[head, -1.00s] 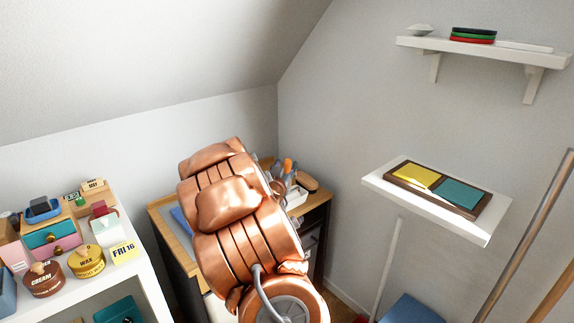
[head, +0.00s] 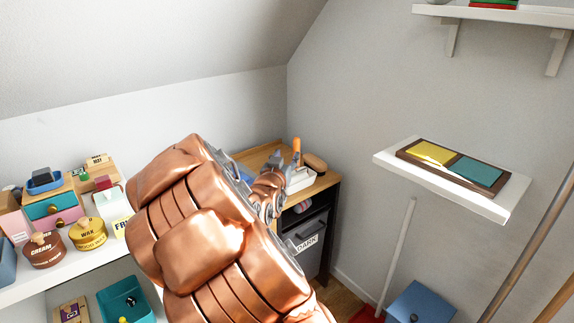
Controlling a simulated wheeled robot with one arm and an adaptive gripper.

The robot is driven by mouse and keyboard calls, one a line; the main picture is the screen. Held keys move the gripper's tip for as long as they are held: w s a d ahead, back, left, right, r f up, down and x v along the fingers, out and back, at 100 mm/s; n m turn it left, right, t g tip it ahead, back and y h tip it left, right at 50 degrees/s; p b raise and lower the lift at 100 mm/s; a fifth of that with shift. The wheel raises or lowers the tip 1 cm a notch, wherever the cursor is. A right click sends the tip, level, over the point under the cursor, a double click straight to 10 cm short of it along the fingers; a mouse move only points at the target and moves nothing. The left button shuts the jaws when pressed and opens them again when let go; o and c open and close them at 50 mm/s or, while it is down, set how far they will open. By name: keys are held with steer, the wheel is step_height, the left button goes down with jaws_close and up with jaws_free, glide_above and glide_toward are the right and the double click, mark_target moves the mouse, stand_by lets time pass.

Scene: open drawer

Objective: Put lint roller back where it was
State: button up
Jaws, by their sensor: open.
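My gripper (head: 279,160) shows small and partly hidden behind my copper arm, above the wooden-topped cabinet (head: 325,182) in the corner. Its grey fingers are open. An upright orange piece (head: 296,146) stands close to the right of the fingers, over a white tray (head: 300,180). It may be the handle of the lint roller, but I cannot tell for certain. I cannot tell whether the fingers touch it. My arm hides the left part of the cabinet top.
A brown brush (head: 315,162) lies at the cabinet's back right. An open cubby below holds a bin labelled DARK (head: 307,244). A white shelf with jars, including a WAX jar (head: 88,233), is at left. A wall shelf holds a yellow and teal tray (head: 452,164). A blue box (head: 420,303) sits low right.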

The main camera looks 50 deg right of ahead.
steer(key=shift+s+a+f+b, duration=0.1)
steer(key=shift+s+a+b, duration=0.2)
steer(key=shift+b, duration=0.25)
steer(key=w+a+f+n+y, duration=0.15)
steer(key=a+f+y, duration=0.35)
steer(key=a, duration=0.5)
steer(key=a+f+n+g+y, duration=0.1)
steer(key=a+f+n+y, duration=0.3)
steer(key=a, duration=0.6)
steer(key=a+f+n+y, duration=0.1)
steer(key=a+f+y, duration=0.45)
steer(key=a, duration=0.55)
steer(key=s+a+n+g+y, duration=0.2)
steer(key=s+a+n+g, duration=0.25)
steer(key=s+a, duration=0.75)
steer(key=s+a+r+n+g, duration=0.2)
steer(key=s+n+g, duration=0.1)
steer(key=s, duration=0.8)
steer(key=shift+s+a+g, duration=0.25)
steer(key=shift+a+g, duration=0.1)
steer(key=shift+g, duration=0.2)
